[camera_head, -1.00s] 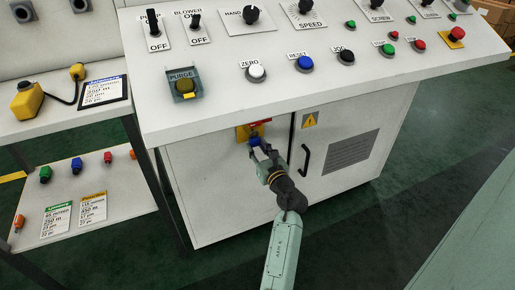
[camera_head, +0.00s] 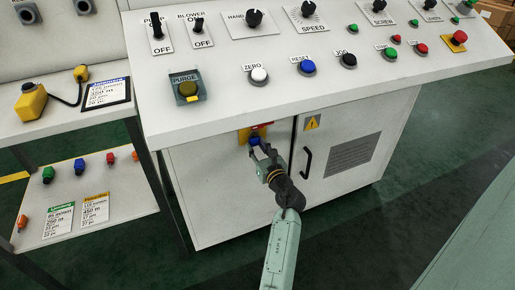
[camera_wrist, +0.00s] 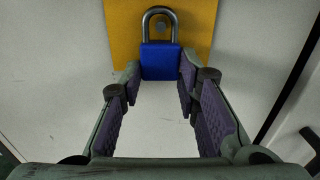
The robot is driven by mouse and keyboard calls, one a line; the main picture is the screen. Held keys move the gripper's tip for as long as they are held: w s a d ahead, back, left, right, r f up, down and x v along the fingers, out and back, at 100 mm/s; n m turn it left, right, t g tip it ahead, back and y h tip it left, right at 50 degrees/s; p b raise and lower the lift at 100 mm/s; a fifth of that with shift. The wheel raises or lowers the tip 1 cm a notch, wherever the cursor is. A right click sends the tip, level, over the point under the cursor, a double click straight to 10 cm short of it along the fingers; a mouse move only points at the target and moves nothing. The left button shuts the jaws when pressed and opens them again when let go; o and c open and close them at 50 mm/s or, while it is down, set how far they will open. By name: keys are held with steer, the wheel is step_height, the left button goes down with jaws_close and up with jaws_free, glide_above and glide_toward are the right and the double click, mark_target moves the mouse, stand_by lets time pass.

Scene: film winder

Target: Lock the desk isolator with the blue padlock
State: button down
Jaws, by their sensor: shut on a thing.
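The desk isolator (camera_head: 262,130) is a red part on a yellow plate on the cabinet front, below the console's edge. The yellow plate (camera_wrist: 200,20) fills the top middle of the wrist view. The blue padlock (camera_wrist: 161,62) is upright against the plate, its grey shackle upward around a small grey round part. I cannot tell whether the shackle passes through the isolator. In the head view the padlock (camera_head: 254,141) shows small just under the red part. My gripper (camera_wrist: 160,72) is shut on the padlock body, one fingertip on each side.
The sloping console (camera_head: 220,98) overhangs above my gripper. A black door handle (camera_head: 306,162) and door gap are just right of it. A side table (camera_head: 110,190) with coloured plugs and cards stands left. The floor in front is clear.

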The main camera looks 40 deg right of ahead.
steer(key=shift+s+d+f, duration=0.1)
steer(key=shift+f, duration=0.1)
stand_by(0.5)
steer(key=c, duration=1.1)
jaws_free()
steer(key=v, duration=1.2)
